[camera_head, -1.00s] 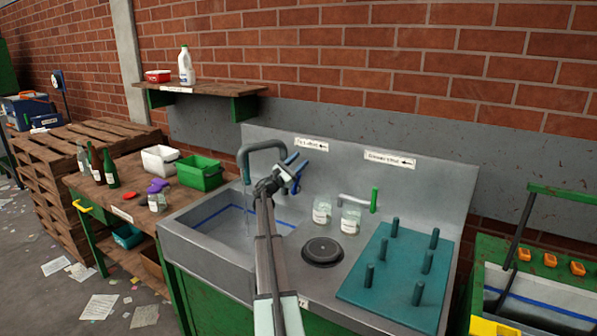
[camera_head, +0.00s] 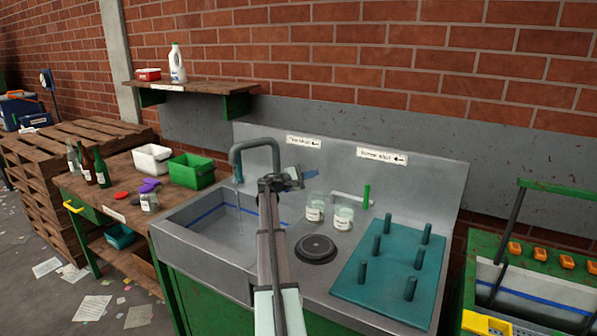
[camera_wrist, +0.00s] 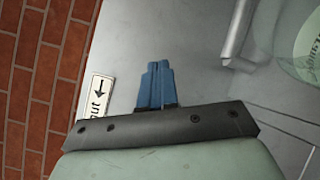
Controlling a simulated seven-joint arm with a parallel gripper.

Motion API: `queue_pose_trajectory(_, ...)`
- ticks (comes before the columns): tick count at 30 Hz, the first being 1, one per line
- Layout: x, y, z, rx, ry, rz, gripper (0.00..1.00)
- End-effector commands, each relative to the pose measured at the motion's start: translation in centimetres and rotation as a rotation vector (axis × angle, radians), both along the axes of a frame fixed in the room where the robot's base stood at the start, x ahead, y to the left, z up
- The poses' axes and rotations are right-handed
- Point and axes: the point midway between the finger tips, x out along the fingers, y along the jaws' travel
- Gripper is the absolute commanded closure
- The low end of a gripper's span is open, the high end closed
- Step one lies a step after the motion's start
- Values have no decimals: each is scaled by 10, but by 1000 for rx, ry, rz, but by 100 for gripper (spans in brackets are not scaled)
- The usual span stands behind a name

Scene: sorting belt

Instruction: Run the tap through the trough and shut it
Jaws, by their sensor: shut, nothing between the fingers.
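The grey tap (camera_head: 258,143) arches over the left end of the trough (camera_head: 195,238). A blue line runs around the trough's inner wall. My gripper (camera_head: 297,179) is in front of the back panel, right of the tap's neck. Its blue fingers are together and empty in the wrist view (camera_wrist: 155,85), with grey panel beyond them. I cannot make out the tap's handle; my arm covers part of that area. A label with an arrow, reading "shut" in part (camera_head: 303,141), is above my gripper.
Two glass jars (camera_head: 315,208) stand right of my arm, close to a small pipe with a green lever (camera_head: 367,196). A round black disc (camera_head: 316,248) and a teal peg board (camera_head: 378,290) lie on the counter.

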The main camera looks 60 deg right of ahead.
Motion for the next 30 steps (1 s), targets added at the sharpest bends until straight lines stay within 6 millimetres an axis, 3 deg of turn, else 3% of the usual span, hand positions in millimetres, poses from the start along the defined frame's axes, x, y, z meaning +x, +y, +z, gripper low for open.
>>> queue_pose_trajectory(8,-5,2,-47,149,-525,-19,100)
queue_pose_trajectory(18,27,27,-85,331,-1160,-117,100)
queue_pose_trajectory(25,66,53,-86,466,-1577,-233,100)
queue_pose_trajectory(30,81,66,-68,565,-1873,-371,100)
